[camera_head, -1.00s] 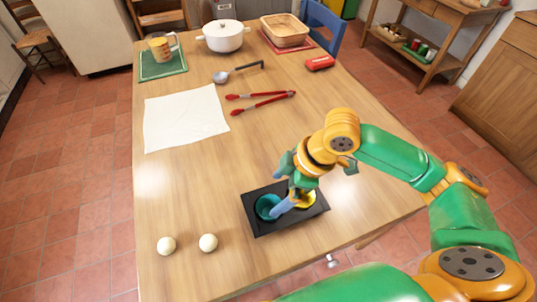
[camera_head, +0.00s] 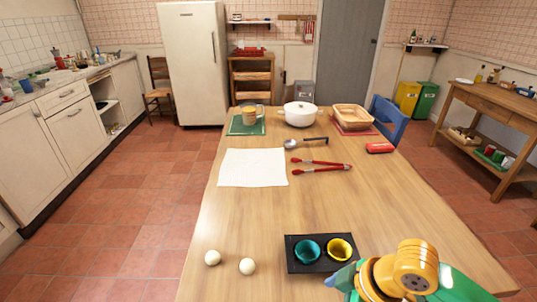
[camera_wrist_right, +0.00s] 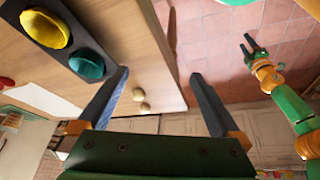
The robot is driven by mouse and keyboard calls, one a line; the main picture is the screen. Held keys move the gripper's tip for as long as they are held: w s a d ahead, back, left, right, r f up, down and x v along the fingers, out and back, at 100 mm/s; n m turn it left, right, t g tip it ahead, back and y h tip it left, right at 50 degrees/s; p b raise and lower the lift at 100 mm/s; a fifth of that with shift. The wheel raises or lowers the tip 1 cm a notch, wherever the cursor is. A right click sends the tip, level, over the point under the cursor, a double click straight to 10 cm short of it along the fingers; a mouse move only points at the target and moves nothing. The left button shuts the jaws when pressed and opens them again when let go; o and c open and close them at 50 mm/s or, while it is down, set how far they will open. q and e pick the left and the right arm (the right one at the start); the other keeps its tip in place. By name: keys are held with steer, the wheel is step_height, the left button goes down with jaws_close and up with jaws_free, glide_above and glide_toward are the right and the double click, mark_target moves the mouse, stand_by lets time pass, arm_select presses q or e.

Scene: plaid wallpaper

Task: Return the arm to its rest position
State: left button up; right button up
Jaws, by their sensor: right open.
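My right gripper is mostly hidden behind its own wrist at the bottom of the head view, where one bluish finger shows. In the right wrist view the right gripper (camera_wrist_right: 158,78) is open, with nothing between its fingers. Its arm is at the near right of the table (camera_head: 250,215), close to the black tray (camera_head: 314,266). My left gripper (camera_wrist_right: 247,44) shows small at the right of the right wrist view, away from the table over the floor, with its fingers apart. It is outside the head view.
The tray holds a teal cup (camera_head: 307,250) and a yellow cup (camera_head: 340,249). Two white balls (camera_head: 212,257) (camera_head: 247,266) lie left of it. Red tongs (camera_head: 322,165), a ladle (camera_head: 307,143), a white cloth (camera_head: 252,167) and a white pot (camera_head: 300,113) are farther back. The middle is clear.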

steer(key=s+a+f+m+t, duration=0.2)
steer(key=a+f+m, duration=0.1)
steer(key=f+m, duration=0.25)
steer(key=s+d+f+m+g+h, duration=0.1)
steer(key=s+d+f+m+h, duration=0.3)
steer(key=s+d+f+m, duration=0.3)
step_height(320, 180, down, 15)
steer(key=s+d+n+g, duration=0.1)
steer(key=s+n, duration=0.1)
steer(key=s, duration=0.1)
steer(key=s+d+f+g+p, duration=0.1)
steer(key=s+d+f, duration=0.1)
steer(key=s+f, duration=0.8)
steer(key=shift+s+f, duration=0.15)
steer(key=shift+s, duration=0.8)
